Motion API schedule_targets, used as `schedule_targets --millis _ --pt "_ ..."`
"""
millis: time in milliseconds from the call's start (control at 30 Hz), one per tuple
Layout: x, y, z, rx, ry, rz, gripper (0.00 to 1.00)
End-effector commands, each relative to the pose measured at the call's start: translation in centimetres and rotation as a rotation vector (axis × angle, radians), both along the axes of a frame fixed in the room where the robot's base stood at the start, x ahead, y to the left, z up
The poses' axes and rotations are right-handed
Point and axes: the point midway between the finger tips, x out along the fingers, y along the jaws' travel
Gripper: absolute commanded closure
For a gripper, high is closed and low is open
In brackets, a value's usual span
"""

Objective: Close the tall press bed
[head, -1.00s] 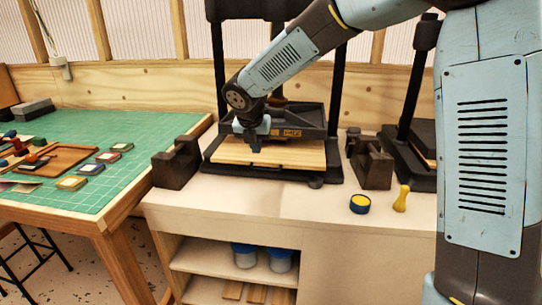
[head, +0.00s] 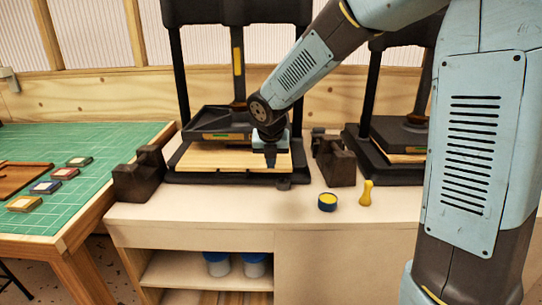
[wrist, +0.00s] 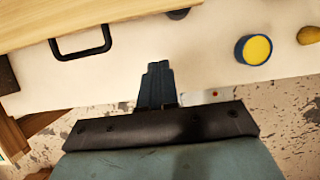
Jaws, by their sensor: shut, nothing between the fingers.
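The tall press (head: 175,75) stands on the pale cabinet top, with a black frame and a central screw. Its wooden bed (head: 225,160) sticks out in front of the black platen (head: 215,124). The wrist view shows the bed's front edge (wrist: 90,12) and a black loop handle (wrist: 82,42) on it. My gripper (head: 270,162) is shut and empty at the right part of the bed's front. In the wrist view my gripper (wrist: 157,70) points at the bed's front side, right of the handle and apart from it. My arm hides part of the press.
A second, lower press (head: 405,135) stands to the right. Dark blocks (head: 138,178) and (head: 335,165) flank the tall press. A blue and yellow tin (head: 327,201) and a yellow knob-shaped tool (head: 366,193) are on the counter. A green mat table (head: 90,145) is at left.

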Motion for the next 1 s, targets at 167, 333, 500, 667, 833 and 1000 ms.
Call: schedule_targets --millis 167,333,500,667,833,1000 --pt "1.0 -0.1 -2.9 0.0 0.003 0.002 1.0" --pt "2.0 -0.2 -5.4 -0.001 0.004 0.001 1.0" --pt "4.4 -0.3 -5.4 0.002 0.0 -0.001 1.0" --pt "5.7 -0.5 -5.4 0.001 0.0 -0.001 1.0" --pt "6.1 -0.5 -5.3 0.0 0.0 0.0 1.0" --pt "6.1 -0.5 -5.3 0.0 0.0 0.0 1.0"
